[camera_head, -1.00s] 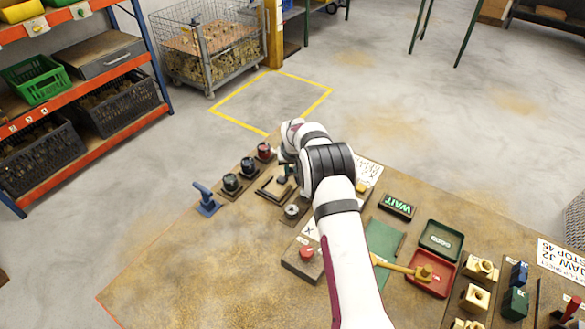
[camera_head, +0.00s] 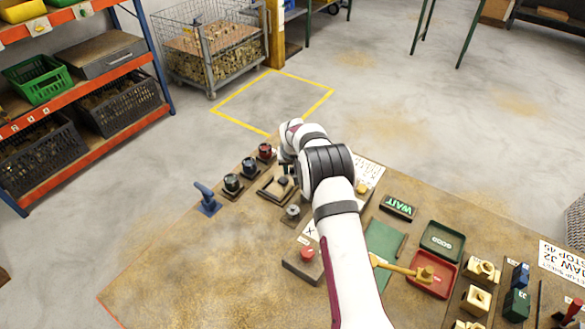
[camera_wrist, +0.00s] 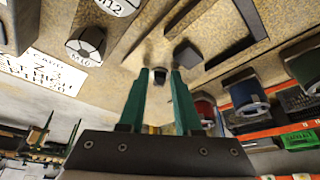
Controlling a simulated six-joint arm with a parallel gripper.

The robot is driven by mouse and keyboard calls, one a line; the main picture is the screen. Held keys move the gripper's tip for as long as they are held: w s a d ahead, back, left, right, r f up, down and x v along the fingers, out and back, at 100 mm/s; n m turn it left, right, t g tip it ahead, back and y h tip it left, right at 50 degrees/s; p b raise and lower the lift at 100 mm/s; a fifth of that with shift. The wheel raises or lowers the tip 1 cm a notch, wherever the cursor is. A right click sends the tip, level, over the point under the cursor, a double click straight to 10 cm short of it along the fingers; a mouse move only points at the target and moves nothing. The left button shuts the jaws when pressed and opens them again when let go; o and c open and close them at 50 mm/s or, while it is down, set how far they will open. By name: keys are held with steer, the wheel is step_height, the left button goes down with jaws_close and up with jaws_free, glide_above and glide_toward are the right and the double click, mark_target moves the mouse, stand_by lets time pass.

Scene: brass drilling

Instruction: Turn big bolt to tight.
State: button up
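My gripper (camera_wrist: 158,76) shows in the wrist view as two green fingers with a clear gap between them. A small dark round-ended piece (camera_wrist: 160,76) appears between the fingertips; I cannot tell whether either finger touches it. A dark block (camera_wrist: 187,56) is just beyond the right finger. White-faced pieces marked M10 (camera_wrist: 86,47) and M12 (camera_wrist: 118,5) are to the upper left. I cannot tell which piece is the big bolt. In the head view, a round grey fitting (camera_head: 292,212) and a dark framed plate (camera_head: 270,192) lie near the wrist.
Red (camera_head: 265,152), blue (camera_head: 249,165) and green (camera_head: 232,183) round holders line the table's far-left edge beside a blue stand (camera_head: 207,198). A red-button box (camera_head: 305,262), WAIT sign (camera_head: 397,206) and red tray (camera_head: 440,285) are nearer. The table's left front is clear.

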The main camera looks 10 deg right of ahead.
steer(key=v, duration=1.5)
steer(key=shift+s+r, duration=0.2)
steer(key=shift+r, duration=0.15)
steer(key=s+a+r+m+g, duration=0.1)
steer(key=s+r, duration=0.5)
steer(key=s, duration=0.6)
steer(key=s+a+m+g+y, duration=0.1)
steer(key=s+a, duration=0.1)
steer(key=s, duration=1.3)
steer(key=s+a+m+g+y, duration=0.1)
steer(key=s+a+m+g, duration=0.1)
steer(key=s, duration=1.3)
steer(key=shift+s+a+f+g, duration=0.2)
steer(key=shift+s+a+g, duration=0.1)
steer(key=shift+s, duration=0.05)
